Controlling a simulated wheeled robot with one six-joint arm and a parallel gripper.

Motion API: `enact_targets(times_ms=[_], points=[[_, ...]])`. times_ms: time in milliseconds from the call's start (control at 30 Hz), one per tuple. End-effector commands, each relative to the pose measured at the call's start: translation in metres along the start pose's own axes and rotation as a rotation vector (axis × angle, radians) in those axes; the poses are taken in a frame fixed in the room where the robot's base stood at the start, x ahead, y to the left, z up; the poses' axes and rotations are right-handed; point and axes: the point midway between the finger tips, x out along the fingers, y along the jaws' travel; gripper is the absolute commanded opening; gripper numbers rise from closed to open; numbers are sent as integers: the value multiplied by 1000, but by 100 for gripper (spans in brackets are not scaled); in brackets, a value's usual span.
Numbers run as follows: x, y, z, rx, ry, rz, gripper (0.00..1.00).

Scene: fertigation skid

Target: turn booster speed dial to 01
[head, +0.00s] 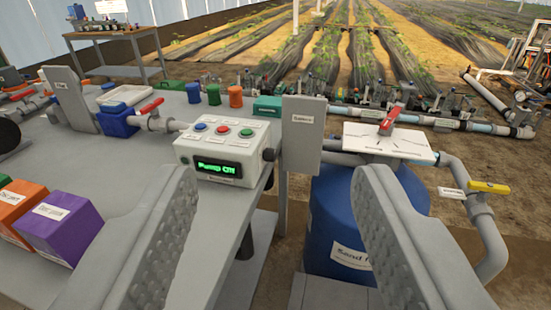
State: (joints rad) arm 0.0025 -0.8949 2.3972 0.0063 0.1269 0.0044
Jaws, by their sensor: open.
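My gripper (276,185) is open and empty, with one grey ribbed finger at the lower left and the other at the lower right. Between and beyond the fingers, a pale control box (226,150) sits at the right edge of the grey bench. Its green display (217,168) seems to read "Pump Off". Several coloured buttons are on its top face. A small dark round part (268,155) shows at its right side; I cannot tell if it is a dial. I cannot make out a booster speed dial or a number reading for it.
A grey upright panel (302,135) with a small label stands just right of the box. A blue tank (330,215) with a red-handled valve (389,121) is at right, beside a yellow-handled pipe valve (488,187). Orange (22,212) and purple (68,225) blocks are on the bench at left.

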Motion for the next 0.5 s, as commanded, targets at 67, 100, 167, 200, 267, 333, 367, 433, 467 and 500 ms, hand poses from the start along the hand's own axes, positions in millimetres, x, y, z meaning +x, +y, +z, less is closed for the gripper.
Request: enact_targets(times_ms=[67, 100, 167, 200, 267, 333, 367, 433, 467, 500], points=[[10, 2, 3, 30, -33, 7, 51], [16, 4, 6, 54, -56, 12, 51], [29, 7, 11, 105, -103, 22, 51], [38, 10, 15, 144, -139, 31, 51], [53, 14, 22, 210, -198, 44, 51], [69, 18, 30, 288, -265, 60, 51], [76, 19, 35, 322, -294, 67, 51], [92, 23, 43, 401, -358, 83, 51], [99, 25, 47, 436, -386, 90, 51], [108, 27, 52, 482, -422, 99, 51]])
